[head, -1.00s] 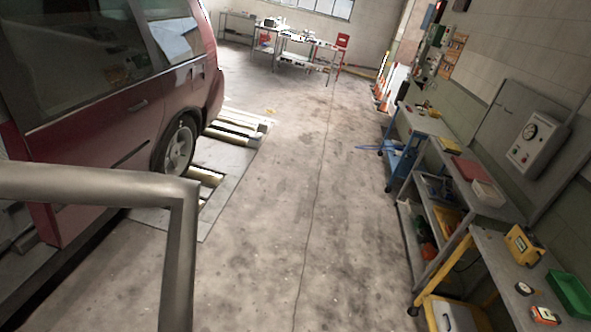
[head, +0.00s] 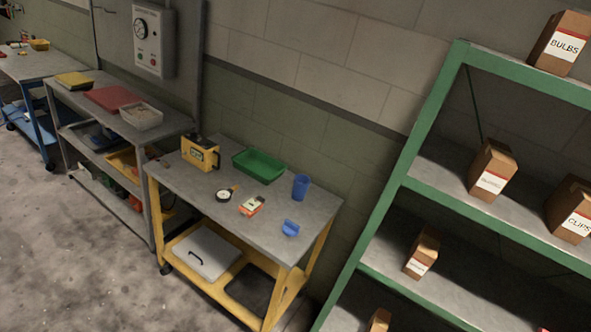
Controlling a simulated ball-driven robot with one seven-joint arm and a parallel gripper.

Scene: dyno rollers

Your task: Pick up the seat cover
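I cannot pick out a seat cover for certain in this view. A flat red item (head: 109,99) and a flat yellow item (head: 74,80) lie on the grey bench (head: 165,121) at the left; I cannot tell whether either is folded cloth. My gripper is not in view, so I cannot see whether it is open or holds anything.
A yellow-framed cart (head: 297,243) carries a yellow device (head: 200,153), a green tray (head: 259,166), a blue cup (head: 300,187) and small items. Green shelving (head: 432,117) with cardboard boxes stands at right. Bare floor (head: 75,235) is free at lower left.

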